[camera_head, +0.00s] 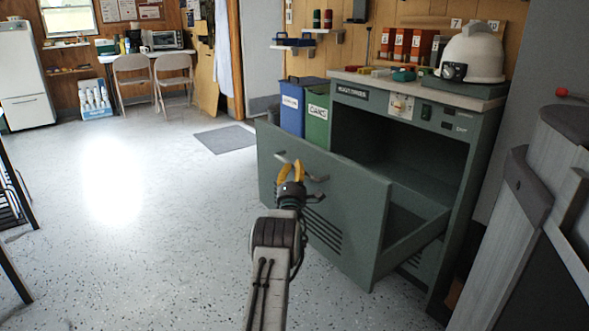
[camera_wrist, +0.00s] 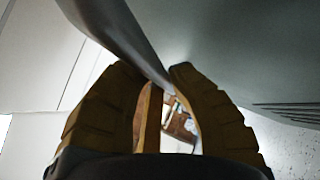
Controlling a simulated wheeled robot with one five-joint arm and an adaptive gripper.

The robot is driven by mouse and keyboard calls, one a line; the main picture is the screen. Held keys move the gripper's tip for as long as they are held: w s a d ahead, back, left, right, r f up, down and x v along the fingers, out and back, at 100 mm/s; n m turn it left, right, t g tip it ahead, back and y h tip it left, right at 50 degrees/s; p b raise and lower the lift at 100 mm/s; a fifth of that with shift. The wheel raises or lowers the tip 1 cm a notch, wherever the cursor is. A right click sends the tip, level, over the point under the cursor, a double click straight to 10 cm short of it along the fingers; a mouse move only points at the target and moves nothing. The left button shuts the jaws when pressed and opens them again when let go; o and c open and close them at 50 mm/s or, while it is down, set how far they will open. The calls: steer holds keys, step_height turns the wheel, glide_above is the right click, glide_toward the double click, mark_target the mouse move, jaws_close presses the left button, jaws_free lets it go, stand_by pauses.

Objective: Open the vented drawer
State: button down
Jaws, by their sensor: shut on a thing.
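The vented drawer (camera_head: 335,215) is a green-grey front with slots low on its face. It stands pulled well out from the green cabinet (camera_head: 462,160), with its side wall (camera_head: 412,248) showing. My gripper (camera_head: 291,172) is at the upper part of the drawer front, its yellow fingers shut on the bar handle (camera_head: 316,178). In the wrist view the handle (camera_wrist: 125,35) runs between the two fingers (camera_wrist: 165,95). The inside of the drawer is mostly hidden behind its front.
A white helmet (camera_head: 472,55) and small things rest on the cabinet top. Blue (camera_head: 292,105) and green (camera_head: 317,115) bins stand behind the drawer. A grey-panelled object (camera_head: 530,215) is close at right. The floor at left is clear around a dark mat (camera_head: 224,139).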

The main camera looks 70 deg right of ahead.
steer(key=shift+w+a+r, duration=0.2)
steer(key=shift+w+r, duration=0.1)
steer(key=shift+r, duration=0.25)
steer(key=c, duration=1.5)
jaws_free()
steer(key=o, duration=0.4)
steer(key=shift+d+f, duration=0.1)
steer(key=shift+f, duration=0.15)
steer(key=shift+s+f, duration=0.1)
steer(key=shift+f, duration=0.1)
